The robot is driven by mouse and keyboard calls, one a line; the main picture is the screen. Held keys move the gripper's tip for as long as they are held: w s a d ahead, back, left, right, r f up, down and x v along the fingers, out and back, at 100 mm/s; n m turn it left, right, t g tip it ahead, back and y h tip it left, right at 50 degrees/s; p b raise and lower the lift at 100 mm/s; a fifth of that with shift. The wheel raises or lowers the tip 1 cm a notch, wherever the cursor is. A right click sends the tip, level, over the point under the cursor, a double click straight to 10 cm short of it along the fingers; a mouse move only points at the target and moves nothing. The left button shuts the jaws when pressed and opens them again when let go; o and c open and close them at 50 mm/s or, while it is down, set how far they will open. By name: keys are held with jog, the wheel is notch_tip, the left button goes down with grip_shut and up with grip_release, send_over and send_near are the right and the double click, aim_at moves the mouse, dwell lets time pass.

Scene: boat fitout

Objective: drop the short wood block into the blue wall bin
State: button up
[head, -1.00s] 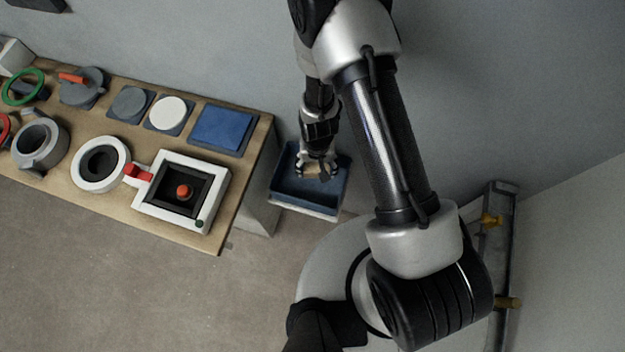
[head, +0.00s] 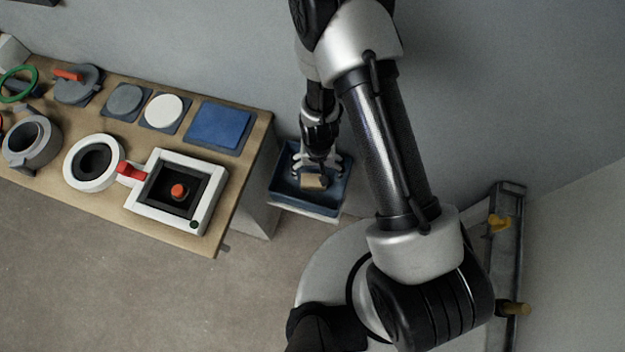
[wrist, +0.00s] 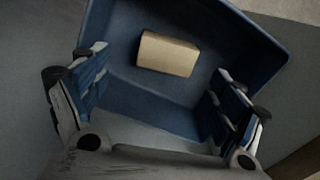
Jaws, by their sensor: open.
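The short wood block (head: 313,182) is a small tan block within the outline of the blue wall bin (head: 302,205). In the wrist view the block (wrist: 168,54) shows beyond my fingertips, apart from both fingers, with the bin's blue walls (wrist: 262,38) around it. I cannot tell whether it rests on the bin floor or is still in the air. My gripper (head: 319,168) points down over the bin. In the wrist view my gripper (wrist: 163,88) has its fingers spread wide, with nothing between the pads.
A wooden bench (head: 235,222) stands left of the bin, holding a blue square plate (head: 219,126), a white frame with a red button (head: 178,191) and several round fittings. The grey wall is behind the bin. A rail with yellow clamps (head: 507,250) is at the right.

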notch_tip(320, 180, up, 12)
dwell(0.7)
jog(key=shift+r, duration=0.1)
dwell(0.3)
jog(key=d+r+t, duration=0.1)
jog(key=d+r, duration=0.2)
jog(key=r, duration=0.6)
jog(key=d+r+t, duration=0.1)
jog(key=d+r, duration=0.1)
jog(key=r, duration=0.7)
jog(key=s+d+r+n+t, duration=0.1)
jog(key=s+d+r, duration=0.5)
jog(key=s+r, duration=0.7)
jog(key=shift+s+r+t, duration=0.15)
jog(key=shift+s+t, duration=0.05)
jog(key=shift+t, duration=0.6)
